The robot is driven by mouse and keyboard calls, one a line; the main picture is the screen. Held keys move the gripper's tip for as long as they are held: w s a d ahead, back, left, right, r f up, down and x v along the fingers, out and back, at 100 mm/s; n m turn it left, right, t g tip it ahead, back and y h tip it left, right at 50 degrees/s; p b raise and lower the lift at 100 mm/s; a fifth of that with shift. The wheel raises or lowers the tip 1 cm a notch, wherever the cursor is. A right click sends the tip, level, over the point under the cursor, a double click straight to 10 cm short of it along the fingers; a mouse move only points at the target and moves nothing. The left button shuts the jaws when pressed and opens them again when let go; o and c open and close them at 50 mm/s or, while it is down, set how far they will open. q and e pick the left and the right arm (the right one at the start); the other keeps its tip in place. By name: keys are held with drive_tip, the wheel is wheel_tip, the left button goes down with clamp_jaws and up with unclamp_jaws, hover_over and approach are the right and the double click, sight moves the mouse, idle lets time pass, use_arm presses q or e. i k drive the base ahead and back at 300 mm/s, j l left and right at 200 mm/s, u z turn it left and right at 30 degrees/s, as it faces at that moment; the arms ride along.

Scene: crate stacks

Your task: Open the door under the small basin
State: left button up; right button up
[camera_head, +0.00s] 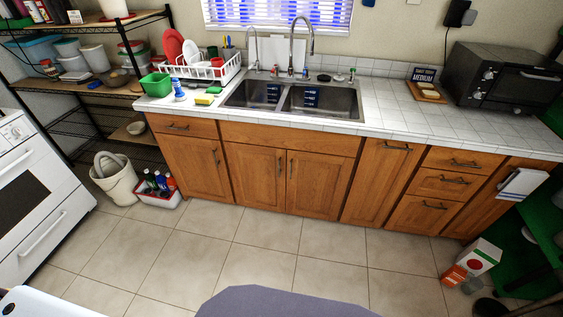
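The sink has two basins set in the white tiled counter. The left basin (254,95) looks somewhat smaller than the right basin (325,102). Below them are two wooden cabinet doors side by side, the left door (252,173) and the right door (318,186). Both doors are closed flush with the cabinet front. The left door has a dark vertical handle (280,166) near its right edge, and the right door has a handle (291,168) near its left edge. Neither of my grippers shows in the head view.
The tiled floor (240,255) before the cabinets is clear. A white bin (119,187) and a bottle caddy (158,199) stand left of the cabinets. A white stove (40,200) is at far left. A carton (480,257) lies at right.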

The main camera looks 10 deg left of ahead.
sight(258, 171)
drive_tip(key=i, duration=1.1)
drive_tip(key=u, duration=0.05)
